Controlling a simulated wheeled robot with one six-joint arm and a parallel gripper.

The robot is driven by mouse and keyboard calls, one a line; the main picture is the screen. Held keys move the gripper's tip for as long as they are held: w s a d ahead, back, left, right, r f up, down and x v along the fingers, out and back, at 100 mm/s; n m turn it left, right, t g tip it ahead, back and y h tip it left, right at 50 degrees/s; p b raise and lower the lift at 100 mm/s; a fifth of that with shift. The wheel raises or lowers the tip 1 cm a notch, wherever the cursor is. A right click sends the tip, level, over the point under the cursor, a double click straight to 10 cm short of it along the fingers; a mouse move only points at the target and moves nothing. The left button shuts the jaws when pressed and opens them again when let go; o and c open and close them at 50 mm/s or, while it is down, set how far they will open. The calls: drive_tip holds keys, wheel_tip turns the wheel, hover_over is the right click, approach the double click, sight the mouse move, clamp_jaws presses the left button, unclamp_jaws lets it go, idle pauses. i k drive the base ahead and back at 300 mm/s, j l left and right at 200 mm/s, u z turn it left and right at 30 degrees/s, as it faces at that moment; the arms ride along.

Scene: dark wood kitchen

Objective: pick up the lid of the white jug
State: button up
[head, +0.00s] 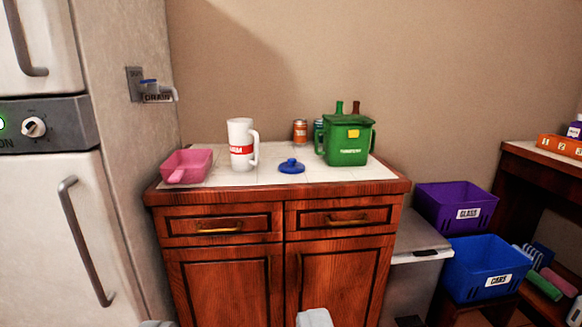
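A white jug (239,133) with a red label band and a handle on its right stands upright on the pale top of the wooden cabinet. A round blue lid (291,167) with a small knob lies on the same top, right of the jug and apart from it. Nothing covers the lid. Of my gripper (236,322), only two pale grey fingertips show at the bottom edge. They are well apart with nothing visible between them, and are low in the picture, below the lid.
A pink container (188,163) stands left of the jug. A green lidded bin (347,146) stands right of the lid, with cans and bottles behind. The purple GLASS crate (456,200) and blue CANS crate (487,262) are at right. A fridge-like unit (45,220) fills the left.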

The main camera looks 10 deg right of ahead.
sight(292, 166)
drive_tip(key=i+l, duration=0.2)
drive_tip(key=i, duration=0.35)
drive_tip(key=i+l, duration=0.15)
drive_tip(key=i, duration=0.4)
drive_tip(key=i+l, duration=0.2)
drive_tip(key=i, duration=0.35)
